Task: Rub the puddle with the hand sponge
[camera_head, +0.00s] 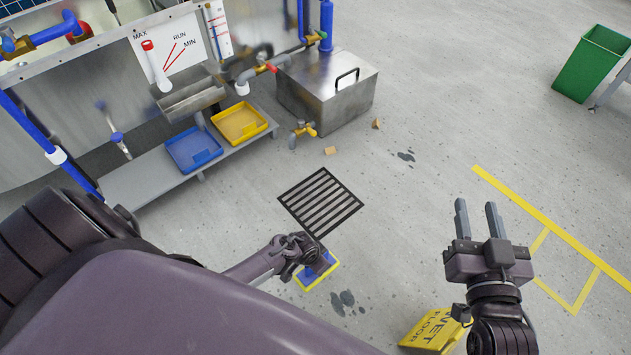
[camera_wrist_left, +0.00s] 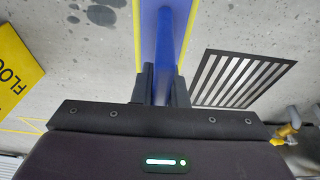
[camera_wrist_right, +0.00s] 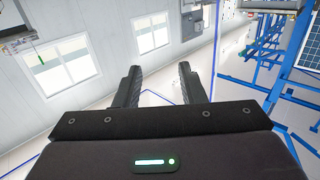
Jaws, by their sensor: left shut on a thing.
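The hand sponge (camera_head: 318,272) is blue with a yellow underside. My left gripper (camera_head: 312,259) is shut on its blue grip, low over the floor below the drain grate in the head view. The sponge also shows between the fingers in the left wrist view (camera_wrist_left: 168,45). A dark puddle (camera_head: 343,301) lies on the floor just below and right of the sponge; the two look apart. Another dark wet patch (camera_head: 406,156) lies farther back, right of the steel box. My right gripper (camera_head: 478,219) is open and empty, raised at the right.
A black slotted drain grate (camera_head: 320,202) lies behind the sponge. A yellow wet-floor sign (camera_head: 434,331) stands near the front, right of the puddle. A bench with blue (camera_head: 194,149) and yellow trays (camera_head: 239,123) is at left. Floor between grate and yellow line is mostly clear.

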